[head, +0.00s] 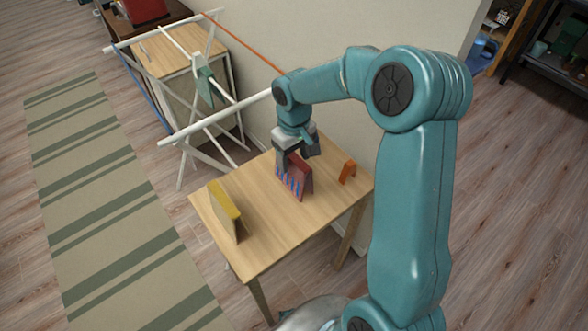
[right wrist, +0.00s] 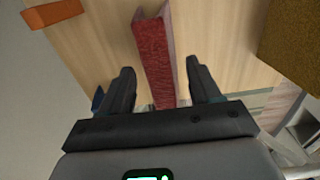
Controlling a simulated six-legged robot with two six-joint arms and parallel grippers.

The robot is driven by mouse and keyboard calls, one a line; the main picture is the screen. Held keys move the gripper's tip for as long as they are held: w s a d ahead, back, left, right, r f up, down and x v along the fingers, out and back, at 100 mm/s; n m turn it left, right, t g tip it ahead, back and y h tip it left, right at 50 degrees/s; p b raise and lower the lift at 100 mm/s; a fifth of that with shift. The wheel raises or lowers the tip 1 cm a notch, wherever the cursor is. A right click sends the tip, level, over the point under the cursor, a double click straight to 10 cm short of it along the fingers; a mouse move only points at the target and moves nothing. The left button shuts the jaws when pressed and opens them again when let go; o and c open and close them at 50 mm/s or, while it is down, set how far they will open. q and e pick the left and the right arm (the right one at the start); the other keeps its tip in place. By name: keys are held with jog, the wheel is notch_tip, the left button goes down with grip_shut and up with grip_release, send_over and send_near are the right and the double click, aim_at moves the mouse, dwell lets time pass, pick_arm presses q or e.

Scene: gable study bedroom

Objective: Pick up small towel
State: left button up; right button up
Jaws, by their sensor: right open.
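A red folded piece (head: 302,181) with blue stripes on one face, which looks like the small towel, stands tent-like on the wooden table (head: 262,222). My right gripper (head: 295,160) is open above its far end. In the right wrist view the red piece (right wrist: 156,55) runs between the open fingers of my right gripper (right wrist: 158,72), with a gap on each side. The fingers hide part of the piece in the head view. My left gripper is not in view.
A yellow folded piece (head: 226,210) stands at the table's left and a small orange one (head: 347,171) at its right. A white drying rack (head: 187,130) with a green cloth (head: 206,84) stands behind, near the wall. A striped rug (head: 105,190) lies left.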

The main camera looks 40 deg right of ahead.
jog(key=shift+a, duration=0.1)
grip_shut()
